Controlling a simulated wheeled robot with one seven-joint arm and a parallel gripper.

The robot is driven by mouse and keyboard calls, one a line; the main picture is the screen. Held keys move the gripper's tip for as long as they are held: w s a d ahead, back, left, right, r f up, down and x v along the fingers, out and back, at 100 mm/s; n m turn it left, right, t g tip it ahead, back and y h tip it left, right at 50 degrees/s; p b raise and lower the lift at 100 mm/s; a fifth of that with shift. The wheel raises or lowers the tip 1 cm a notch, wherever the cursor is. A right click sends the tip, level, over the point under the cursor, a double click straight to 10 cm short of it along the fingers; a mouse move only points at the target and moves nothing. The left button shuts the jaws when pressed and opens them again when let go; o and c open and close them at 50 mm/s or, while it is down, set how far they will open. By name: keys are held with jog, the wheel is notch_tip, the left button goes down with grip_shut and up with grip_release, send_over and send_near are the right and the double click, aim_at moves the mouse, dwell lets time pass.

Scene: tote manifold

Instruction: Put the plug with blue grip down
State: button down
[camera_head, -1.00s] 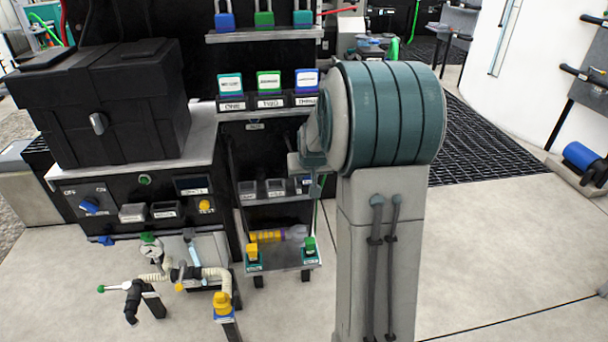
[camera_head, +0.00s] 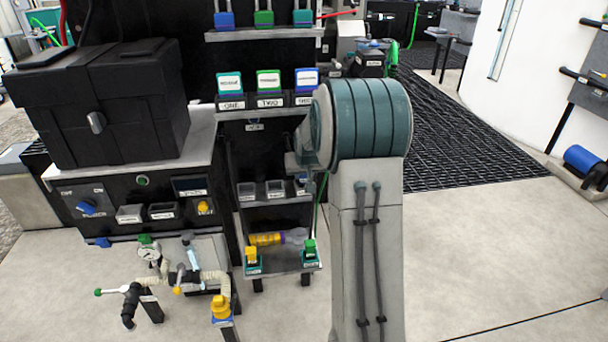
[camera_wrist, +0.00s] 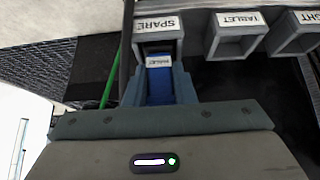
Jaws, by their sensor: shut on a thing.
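The plug with blue grip (camera_wrist: 160,92) shows in the wrist view, with a small white label on its far end. My gripper (camera_wrist: 158,78) is shut on it, one grey finger on each side of the blue grip. The plug's labelled end is at the mouth of the grey holder marked SPARE (camera_wrist: 156,42). I cannot tell how far it is inside. In the head view my arm hides most of the gripper and the plug.
Grey holders marked TABLET (camera_wrist: 237,40) and LIGHT (camera_wrist: 304,38) stand right of SPARE. A green cable (camera_wrist: 110,82) hangs at its left. In the head view, a lower shelf (camera_head: 283,264) holds a yellow-banded object (camera_head: 266,239). A black box (camera_head: 100,105) stands left.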

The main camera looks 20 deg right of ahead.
jog(key=shift+f, duration=0.2)
jog(key=c, duration=1.2)
grip_release()
jog(key=shift+r, duration=0.15)
jog(key=shift+r, duration=0.25)
jog(key=p+v, duration=0.3)
jog(key=v, duration=0.9)
jog(key=s+a+f+n+g, duration=0.1)
jog(key=s+a, duration=0.4)
jog(key=s, duration=0.4)
jog(key=s+a+f+n+g+y, duration=0.1)
jog(key=s+a+g, duration=0.1)
jog(key=s+a, duration=0.4)
jog(key=s+a+f+n+g, duration=0.1)
jog(key=s+a, duration=0.4)
jog(key=s, duration=0.7)
jog(key=shift+s+a+f+g+y, duration=0.15)
jog(key=shift+s+g+y, duration=0.25)
jog(key=shift+g, duration=0.1)
